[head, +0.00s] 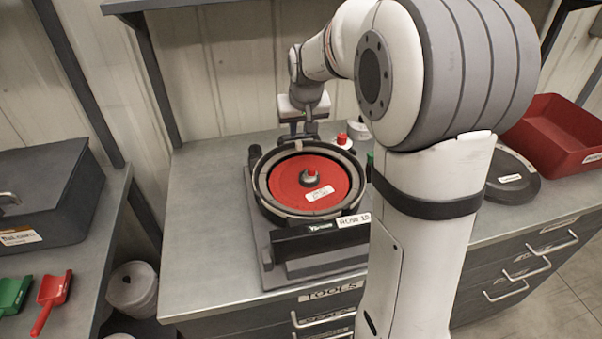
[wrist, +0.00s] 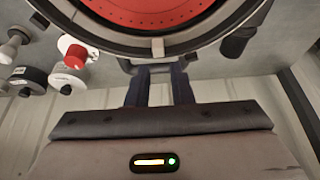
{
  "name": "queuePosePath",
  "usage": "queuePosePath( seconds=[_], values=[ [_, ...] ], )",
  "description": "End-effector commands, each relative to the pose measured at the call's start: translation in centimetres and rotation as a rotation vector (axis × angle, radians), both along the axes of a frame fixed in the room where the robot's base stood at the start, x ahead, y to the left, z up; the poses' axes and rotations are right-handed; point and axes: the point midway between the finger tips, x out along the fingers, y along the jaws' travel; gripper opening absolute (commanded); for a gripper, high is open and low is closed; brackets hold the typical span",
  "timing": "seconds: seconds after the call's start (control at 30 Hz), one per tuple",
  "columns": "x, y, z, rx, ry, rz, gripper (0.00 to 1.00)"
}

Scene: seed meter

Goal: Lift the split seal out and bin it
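The seed meter (head: 262,222) lies open on the counter, with a red disc (head: 287,190) inside it. A dark ring (head: 262,192), which looks like the seal, runs around the disc; I cannot make out a split. A pale mark sits on the ring's back edge and shows in the wrist view (wrist: 157,47). My gripper (head: 304,138) is just behind the meter's back rim, pointing down. In the wrist view my gripper (wrist: 158,84) has its two dark fingers apart, with nothing seen held between them. I cannot tell whether the fingertips touch the rim.
A red bin (head: 555,140) stands at the back right, beside a round dark lid (head: 510,180). A white bucket (head: 132,288) is on the floor left of the counter. A dark box (head: 45,200) and scoops lie on the left bench. A red-topped part (head: 343,141) stands behind the meter.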

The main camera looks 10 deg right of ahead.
Motion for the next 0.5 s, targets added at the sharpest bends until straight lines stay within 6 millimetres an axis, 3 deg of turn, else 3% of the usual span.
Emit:
queuePosePath(
  seconds=[0.3, 0.5],
  values=[
    [1.0, -0.2, -4.3, 0.001, 0.003, -0.002, 0.2],
    [1.5, -0.3, -5.5, 0.001, 0.0, -0.002, 0.2]
  ],
)
